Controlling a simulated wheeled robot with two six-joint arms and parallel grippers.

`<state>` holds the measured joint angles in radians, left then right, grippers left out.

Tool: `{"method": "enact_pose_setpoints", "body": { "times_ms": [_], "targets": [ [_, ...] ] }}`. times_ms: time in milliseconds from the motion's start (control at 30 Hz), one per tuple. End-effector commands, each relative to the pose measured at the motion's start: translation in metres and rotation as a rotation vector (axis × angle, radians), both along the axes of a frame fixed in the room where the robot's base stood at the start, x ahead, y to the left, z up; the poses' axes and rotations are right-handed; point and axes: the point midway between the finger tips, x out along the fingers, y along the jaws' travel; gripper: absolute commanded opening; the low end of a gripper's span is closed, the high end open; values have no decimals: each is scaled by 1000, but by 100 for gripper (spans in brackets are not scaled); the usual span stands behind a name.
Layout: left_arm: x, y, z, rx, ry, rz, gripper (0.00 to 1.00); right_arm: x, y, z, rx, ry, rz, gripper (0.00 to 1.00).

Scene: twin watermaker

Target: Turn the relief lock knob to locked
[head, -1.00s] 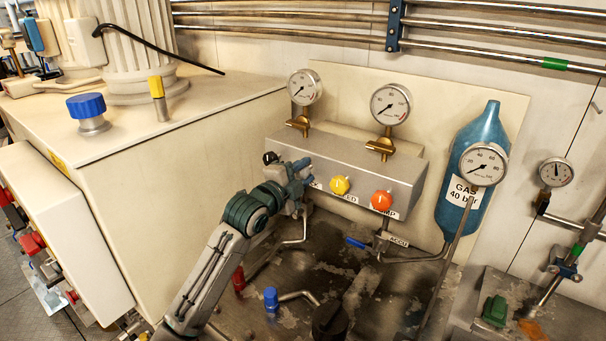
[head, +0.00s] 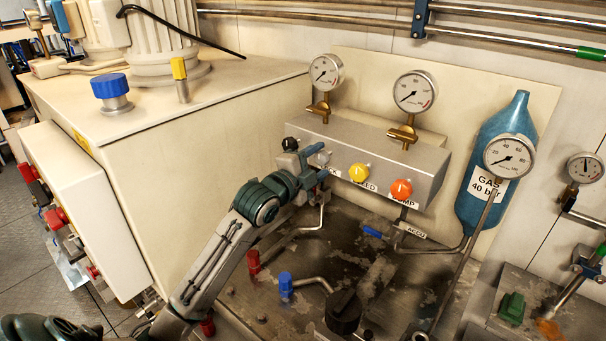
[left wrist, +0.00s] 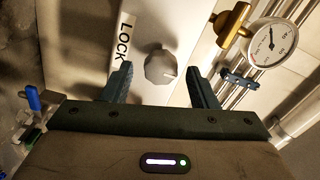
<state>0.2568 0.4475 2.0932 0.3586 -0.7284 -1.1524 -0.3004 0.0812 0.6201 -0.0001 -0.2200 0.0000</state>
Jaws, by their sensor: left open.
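The relief lock knob (left wrist: 160,66) is a round grey knob with a small pale mark on its rim, beside a white LOCK label (left wrist: 123,38) in the left wrist view. My left gripper (left wrist: 160,85) is open. Its two dark fingers are on either side of the knob, with a visible gap on each side. In the head view my left gripper (head: 314,162) is at the left end of the grey valve box (head: 370,150) front. It covers most of that area, so the knob's setting is not clear there.
A yellow knob (head: 359,173) and an orange knob (head: 401,189) sit to the right on the same box. Two gauges (head: 326,72) on brass fittings rise above it. A large cream cabinet (head: 200,160) stands close on the left. A blue gas bottle (head: 470,212) stands right.

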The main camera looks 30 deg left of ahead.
Motion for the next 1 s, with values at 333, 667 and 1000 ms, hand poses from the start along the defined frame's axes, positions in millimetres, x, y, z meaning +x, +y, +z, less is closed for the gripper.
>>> {"method": "enact_pose_setpoints", "body": {
  "times_ms": [333, 667, 1000],
  "targets": [
    [-60, 8, -3, 8, 1, -1, 53, 3, 2, -20, 2, 1, -1, 36],
    [-83, 11, -1, 3, 1, 0, 53, 9, 3, -23, 2, -8, 0, 36],
    [-85, 11, 0, 1, -1, -1, 53, 9, 3, -23, 2, -9, 0, 36]
  ]
}}
